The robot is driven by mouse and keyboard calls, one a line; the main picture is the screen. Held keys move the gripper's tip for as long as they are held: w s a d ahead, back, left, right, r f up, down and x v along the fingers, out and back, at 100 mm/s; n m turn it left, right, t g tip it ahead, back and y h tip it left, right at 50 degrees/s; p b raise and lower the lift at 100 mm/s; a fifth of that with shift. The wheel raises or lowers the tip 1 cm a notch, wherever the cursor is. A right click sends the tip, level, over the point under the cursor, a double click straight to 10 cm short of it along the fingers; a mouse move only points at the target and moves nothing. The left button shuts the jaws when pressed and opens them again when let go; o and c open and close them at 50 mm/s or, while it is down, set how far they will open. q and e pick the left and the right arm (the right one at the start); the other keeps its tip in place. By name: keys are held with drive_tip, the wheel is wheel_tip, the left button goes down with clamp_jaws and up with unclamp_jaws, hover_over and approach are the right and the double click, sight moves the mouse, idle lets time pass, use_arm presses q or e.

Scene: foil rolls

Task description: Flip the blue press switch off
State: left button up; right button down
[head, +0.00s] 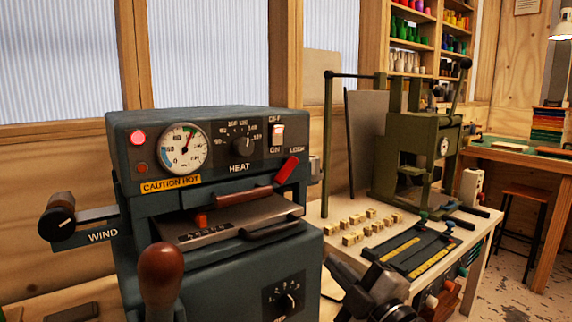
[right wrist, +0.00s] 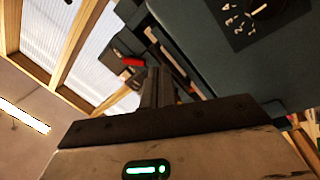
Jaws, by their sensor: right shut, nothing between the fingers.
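The blue press (head: 225,150) is a blue-grey machine filling the left middle of the head view. Its small white and red switch (head: 278,134) sits at the top right of its front panel, between the OFF label above and the ON label below. I cannot tell which way the switch is tipped. A red lamp (head: 137,137) at the panel's left looks lit. My right gripper (head: 340,270) is low, right of the press and well below the switch. In the right wrist view its fingers (right wrist: 158,80) are shut and empty, with the press beside them. My left gripper is not in view.
A red-tipped lever (head: 287,169) sticks out below the switch. A brown ball handle (head: 160,268) stands before the press. The bench at right holds small wooden blocks (head: 370,222), a dark tray (head: 412,250) and a green press (head: 415,150).

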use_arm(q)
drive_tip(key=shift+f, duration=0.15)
use_arm(e)
wheel_tip(320, 180, up, 14)
drive_tip(key=w+a+n+t+y, duration=0.1)
drive_tip(key=w+n+y, duration=0.1)
drive_tip(key=n, duration=0.5)
drive_tip(key=shift+y, duration=0.7)
drive_tip(key=shift+r, duration=0.1)
use_arm(q)
drive_tip(key=p, duration=0.1)
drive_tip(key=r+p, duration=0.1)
drive_tip(key=p, duration=0.1)
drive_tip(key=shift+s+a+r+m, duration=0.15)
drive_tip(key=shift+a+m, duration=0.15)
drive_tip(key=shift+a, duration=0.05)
use_arm(e)
approach(277, 130)
drive_tip(key=x, duration=0.7)
